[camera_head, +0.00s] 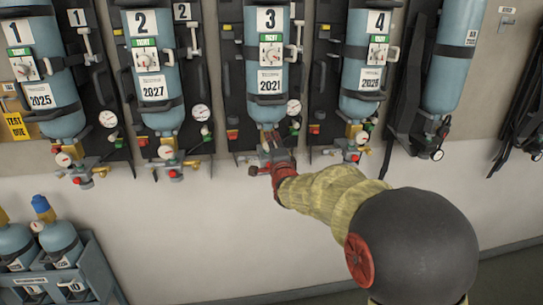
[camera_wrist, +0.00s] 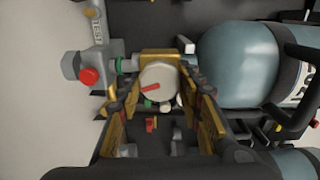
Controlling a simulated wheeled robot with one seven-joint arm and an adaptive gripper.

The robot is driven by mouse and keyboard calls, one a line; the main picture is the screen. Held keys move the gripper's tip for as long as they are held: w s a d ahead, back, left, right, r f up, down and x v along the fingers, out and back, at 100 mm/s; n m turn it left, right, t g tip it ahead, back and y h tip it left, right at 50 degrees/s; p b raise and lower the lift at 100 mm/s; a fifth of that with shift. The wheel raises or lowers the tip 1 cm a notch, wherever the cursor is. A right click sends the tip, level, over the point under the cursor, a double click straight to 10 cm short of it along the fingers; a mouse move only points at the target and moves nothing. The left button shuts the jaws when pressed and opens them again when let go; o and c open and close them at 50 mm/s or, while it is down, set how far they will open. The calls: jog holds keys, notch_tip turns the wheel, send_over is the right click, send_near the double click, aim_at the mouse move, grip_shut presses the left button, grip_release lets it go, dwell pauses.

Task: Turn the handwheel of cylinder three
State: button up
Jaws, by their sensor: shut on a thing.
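Cylinder three (camera_head: 270,85) is a blue upright cylinder on the wall, labelled 3 and 2021, with its valve at its lower end. The cylinder also shows in the wrist view (camera_wrist: 236,65).
Cylinder two (camera_head: 148,80) and cylinder four (camera_head: 369,60) hang on either side, with valves and gauges at the same height. A red knob (camera_wrist: 89,77) sits beside the held valve. A blue rack (camera_head: 95,270) with small cylinders stands lower left. The wall below is bare.

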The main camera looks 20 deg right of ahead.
jog(key=shift+f+m+b, duration=0.15)
jog(key=shift+m+b, duration=1.55)
jog(key=o, duration=1.1)
jog(key=shift+o, duration=0.5)
jog(key=v, duration=1.2)
